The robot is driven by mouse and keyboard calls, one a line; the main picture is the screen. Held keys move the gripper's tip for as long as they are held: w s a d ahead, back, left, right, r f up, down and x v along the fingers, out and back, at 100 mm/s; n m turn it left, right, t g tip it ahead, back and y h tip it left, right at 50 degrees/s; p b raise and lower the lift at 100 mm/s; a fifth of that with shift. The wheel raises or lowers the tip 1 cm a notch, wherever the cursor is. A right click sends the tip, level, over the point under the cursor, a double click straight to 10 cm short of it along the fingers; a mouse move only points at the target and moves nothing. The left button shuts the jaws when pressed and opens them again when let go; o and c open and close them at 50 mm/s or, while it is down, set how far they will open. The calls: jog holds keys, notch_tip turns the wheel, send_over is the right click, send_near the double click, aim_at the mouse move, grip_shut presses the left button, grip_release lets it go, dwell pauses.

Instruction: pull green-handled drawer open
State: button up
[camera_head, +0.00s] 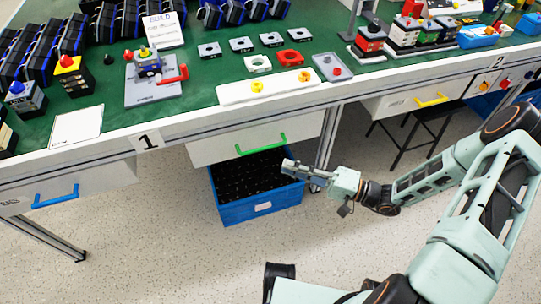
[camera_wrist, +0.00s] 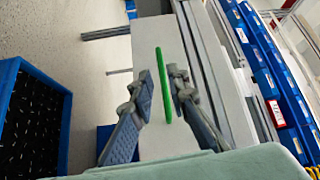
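The green handle (camera_head: 261,146) is on the front of a white drawer (camera_head: 210,152) under the table edge. The drawer front looks about flush with the table frame. In the wrist view the green handle (camera_wrist: 163,84) runs upright in the picture, with its lower part between the two fingers of my gripper (camera_wrist: 164,90). The fingers are apart, with gaps on both sides of the handle. In the head view my gripper (camera_head: 287,166) is to the right of and slightly below the handle. Whether the fingertips reach the handle's depth is hard to tell.
A blue crate (camera_head: 226,213) of dark parts stands on the floor below the drawer. A blue-handled drawer (camera_head: 90,182) is at left and a yellow-handled drawer (camera_head: 400,104) at right. The green tabletop (camera_head: 205,78) holds many parts. The floor in front is clear.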

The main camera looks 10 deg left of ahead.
aim_at(263, 149)
jog(key=w+a, duration=0.1)
jog(key=a, duration=0.2)
jog(key=w+a+m+t+b, duration=0.1)
jog(key=w+a, duration=0.1)
jog(key=a, duration=0.1)
jog(key=w+a+t+b, duration=0.1)
jog(key=a, duration=0.2)
jog(key=shift+w+a+r, duration=0.2)
jog(key=shift+w+r, duration=0.1)
jog(key=shift+r, duration=0.1)
jog(key=shift+c, duration=0.2)
grip_shut()
